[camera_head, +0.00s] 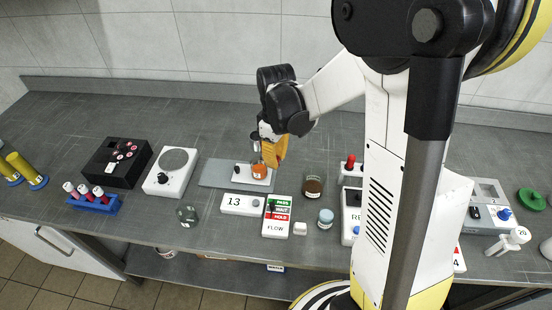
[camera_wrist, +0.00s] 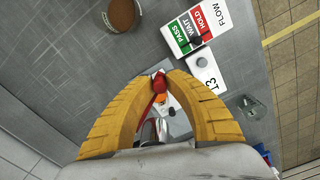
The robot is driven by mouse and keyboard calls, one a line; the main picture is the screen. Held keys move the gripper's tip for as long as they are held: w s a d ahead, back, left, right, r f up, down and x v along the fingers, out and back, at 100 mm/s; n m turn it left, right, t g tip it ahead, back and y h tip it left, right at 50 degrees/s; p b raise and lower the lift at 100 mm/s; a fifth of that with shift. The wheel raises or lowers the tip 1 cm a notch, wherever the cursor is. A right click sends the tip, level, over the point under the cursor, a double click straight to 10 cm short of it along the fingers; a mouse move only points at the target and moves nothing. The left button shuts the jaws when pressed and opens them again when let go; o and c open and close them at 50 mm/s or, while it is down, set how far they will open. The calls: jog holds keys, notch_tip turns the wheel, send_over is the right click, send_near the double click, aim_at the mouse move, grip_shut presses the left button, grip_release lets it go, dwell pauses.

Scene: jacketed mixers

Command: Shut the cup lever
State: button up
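A small white unit (camera_head: 241,175) sits on a grey plate (camera_head: 214,176) in the head view, with an orange cup (camera_head: 260,171) on it and a black knob beside the cup. My gripper (camera_head: 263,160) has yellow fingers and hangs straight over this unit. In the wrist view the fingertips of my gripper (camera_wrist: 161,76) come close together, with a red piece (camera_wrist: 160,84) in the gap between them. I cannot tell whether they press on it. Some of the orange cup (camera_wrist: 162,98) shows just behind the red piece. The cup's lever is not clear in the head view; my fingers cover much of it.
The sign block marked 13 (camera_head: 241,204) and the FLOW panel (camera_head: 277,216) stand in front. A brown-filled jar (camera_head: 313,187) is to the right, a white stirrer plate (camera_head: 171,172) to the left. A glass beaker (camera_head: 187,215) stands front left.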

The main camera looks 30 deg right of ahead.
grip_shut()
jog(key=shift+a, duration=0.15)
jog(key=w+a+m, duration=0.2)
jog(key=a+m, duration=0.4)
jog(key=shift+m+b, duration=0.4)
jog(key=shift+b, duration=0.05)
dwell(0.4)
jog(key=o, duration=0.7)
grip_release()
jog(key=shift+w, duration=0.1)
jog(key=shift+r, duration=0.1)
